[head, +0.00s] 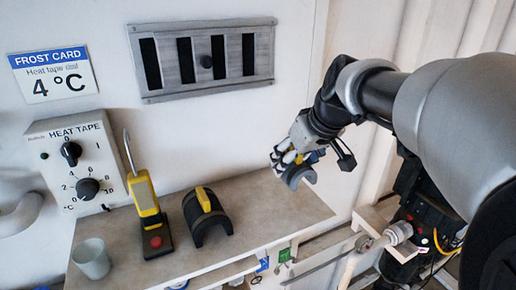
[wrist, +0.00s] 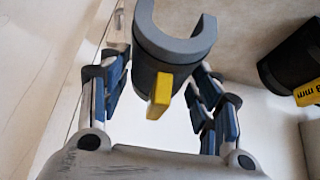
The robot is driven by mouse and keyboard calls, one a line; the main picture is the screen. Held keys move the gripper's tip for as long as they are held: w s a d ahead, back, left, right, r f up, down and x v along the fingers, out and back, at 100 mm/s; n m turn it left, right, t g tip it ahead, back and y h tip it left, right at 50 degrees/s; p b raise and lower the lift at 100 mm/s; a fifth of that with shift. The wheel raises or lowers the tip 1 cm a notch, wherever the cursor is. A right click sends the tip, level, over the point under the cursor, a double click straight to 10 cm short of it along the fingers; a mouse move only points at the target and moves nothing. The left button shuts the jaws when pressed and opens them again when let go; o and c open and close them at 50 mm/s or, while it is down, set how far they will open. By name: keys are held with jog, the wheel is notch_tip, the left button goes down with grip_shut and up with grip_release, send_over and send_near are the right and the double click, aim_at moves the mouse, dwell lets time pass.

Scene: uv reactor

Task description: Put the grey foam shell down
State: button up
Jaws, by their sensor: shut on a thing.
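The grey foam shell (head: 297,174) is a C-shaped half tube with a yellow tab. My gripper (head: 290,157) is shut on it and holds it over the right part of the shelf. In the wrist view the shell (wrist: 172,42) sits between the blue-padded fingers of my gripper (wrist: 160,95), with its yellow tab (wrist: 159,95) toward the palm. Its open side faces away from the palm. I cannot tell how high it is above the shelf.
A black shell (head: 207,216) with a yellow handle stands mid-shelf (head: 262,205). It also shows in the wrist view (wrist: 293,62). Left of it are a yellow device (head: 147,205) and a cup (head: 91,258). The heat tape box (head: 75,160) is on the wall. The shelf's right part looks clear.

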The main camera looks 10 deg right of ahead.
jog(key=shift+s+f, duration=0.25)
jog(key=shift+f, duration=0.6)
jog(key=shift+w+f, duration=0.1)
jog(key=shift+f, duration=2.1)
jog(key=shift+b, duration=0.35)
jog(key=shift+f, duration=0.2)
jog(key=o, duration=1)
jog(key=shift+r, duration=0.1)
jog(key=shift+c, duration=0.2)
